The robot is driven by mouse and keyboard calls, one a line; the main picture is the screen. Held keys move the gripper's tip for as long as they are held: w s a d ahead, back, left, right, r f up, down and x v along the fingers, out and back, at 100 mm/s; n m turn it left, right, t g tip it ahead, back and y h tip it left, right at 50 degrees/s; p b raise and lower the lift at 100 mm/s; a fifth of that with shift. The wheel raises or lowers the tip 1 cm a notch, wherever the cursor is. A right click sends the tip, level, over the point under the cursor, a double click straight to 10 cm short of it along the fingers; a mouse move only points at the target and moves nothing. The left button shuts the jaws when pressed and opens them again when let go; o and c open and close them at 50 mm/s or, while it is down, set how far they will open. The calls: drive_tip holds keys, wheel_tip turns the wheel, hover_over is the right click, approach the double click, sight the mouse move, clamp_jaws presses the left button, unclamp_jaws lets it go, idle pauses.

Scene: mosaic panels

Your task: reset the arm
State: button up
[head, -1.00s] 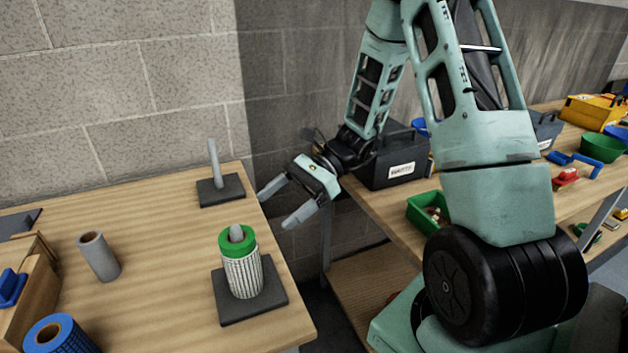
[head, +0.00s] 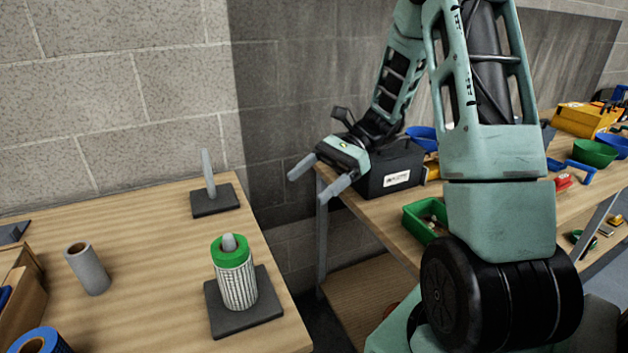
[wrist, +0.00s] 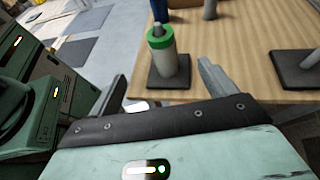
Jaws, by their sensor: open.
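My gripper (head: 321,180) is open and empty. In the head view it hangs in the air over the gap between the left table (head: 130,235) and the right workbench (head: 480,225). In the wrist view my gripper (wrist: 163,92) has its two fingers spread apart with nothing between them. A mesh roll with a green ring on top (head: 237,285) stands upright on a post with a dark base plate (head: 262,312). It also shows beyond the fingers in the wrist view (wrist: 169,68).
An empty grey post on a dark base (head: 208,175) stands at the back of the left table. A grey tube (head: 88,270) and a blue roll (head: 40,343) are further left. A dark toolbox (head: 392,170) and a green bin (head: 425,220) sit on the workbench near my arm.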

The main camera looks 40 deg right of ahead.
idle(0.3)
drive_tip(key=s+a+n+h, duration=0.6)
drive_tip(key=s+a+n, duration=0.3)
drive_tip(key=a+n, duration=0.3)
drive_tip(key=s+a+f+n+g+h, duration=0.1)
drive_tip(key=s+a+n+h, duration=0.6)
drive_tip(key=a+n, duration=0.6)
drive_tip(key=shift+s+n, duration=1)
